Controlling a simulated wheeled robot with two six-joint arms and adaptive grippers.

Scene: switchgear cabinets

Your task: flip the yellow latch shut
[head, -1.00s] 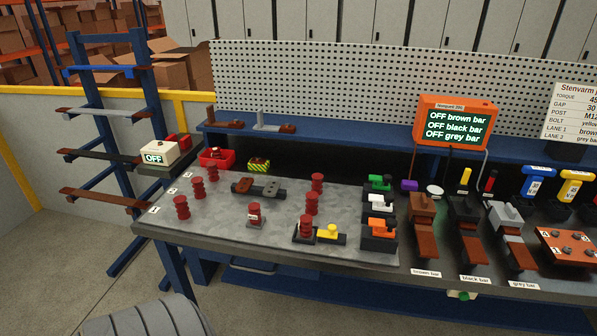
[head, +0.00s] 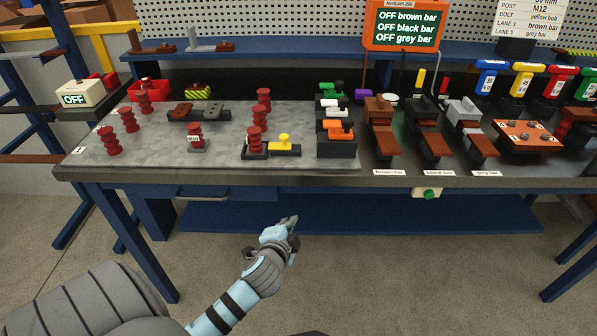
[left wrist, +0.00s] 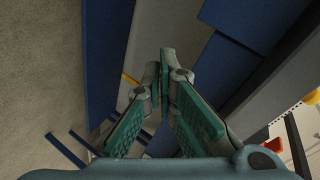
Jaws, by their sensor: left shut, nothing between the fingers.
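The yellow latch (head: 284,145) is a small yellow piece with a raised knob. It lies at the front of the grey bench top, beside a ribbed red post (head: 255,139) on a dark base. Whether it stands open or shut is too small to tell. My left gripper (head: 291,222) is in front of the bench, below the top's front edge and apart from the latch. It is shut and empty; its fingers (left wrist: 164,68) meet in the left wrist view. The latch cannot be made out in the left wrist view. My right gripper is not in view.
The bench's front edge (head: 220,174) lies between my left gripper and the latch. An orange clamp block (head: 337,135) stands right of the latch, and a post marked M12 (head: 195,136) stands left. A blue lower shelf (head: 350,218) runs under the bench.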

